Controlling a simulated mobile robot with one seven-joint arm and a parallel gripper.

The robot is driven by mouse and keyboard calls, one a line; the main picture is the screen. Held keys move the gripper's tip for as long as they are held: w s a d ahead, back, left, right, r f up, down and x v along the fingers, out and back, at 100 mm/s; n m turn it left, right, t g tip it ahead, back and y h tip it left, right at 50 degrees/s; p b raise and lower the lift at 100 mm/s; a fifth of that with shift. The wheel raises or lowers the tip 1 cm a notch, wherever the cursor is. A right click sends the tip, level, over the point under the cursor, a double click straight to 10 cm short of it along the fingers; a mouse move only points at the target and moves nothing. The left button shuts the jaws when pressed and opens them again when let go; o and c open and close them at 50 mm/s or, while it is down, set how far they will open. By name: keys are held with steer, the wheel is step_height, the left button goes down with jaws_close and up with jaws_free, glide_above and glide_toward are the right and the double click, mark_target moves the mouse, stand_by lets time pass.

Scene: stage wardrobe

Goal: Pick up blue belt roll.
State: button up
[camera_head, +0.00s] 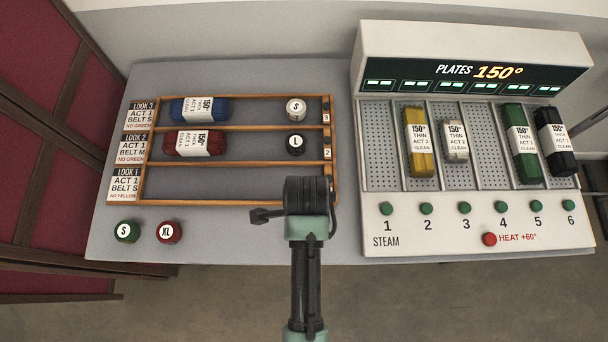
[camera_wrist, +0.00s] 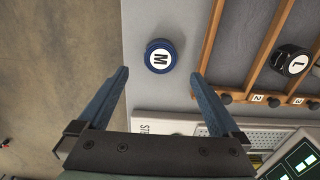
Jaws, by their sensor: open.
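The blue belt roll (camera_wrist: 160,57), a short round roll with a white "M" label on top, stands on the grey table near its edge in the wrist view. I cannot see it in the head view, where my arm covers part of the table. My gripper (camera_wrist: 160,73) is open and empty in the wrist view. Its two blue fingers point toward the roll, which appears between and just beyond their tips. I cannot tell the height of the fingers above it.
A wooden rack (camera_head: 240,202) holds blue (camera_head: 183,110) and red (camera_head: 180,143) bundles, a white "S" roll (camera_head: 296,109) and a black "L" roll (camera_head: 295,143). A steam machine (camera_head: 450,232) with several bundles stands right.

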steer(key=shift+a+f+p, duration=0.15)
steer(key=shift+f+p, duration=0.3)
steer(key=shift+f, duration=3.35)
steer(key=c, duration=1.5)
steer(key=shift+r, duration=0.1)
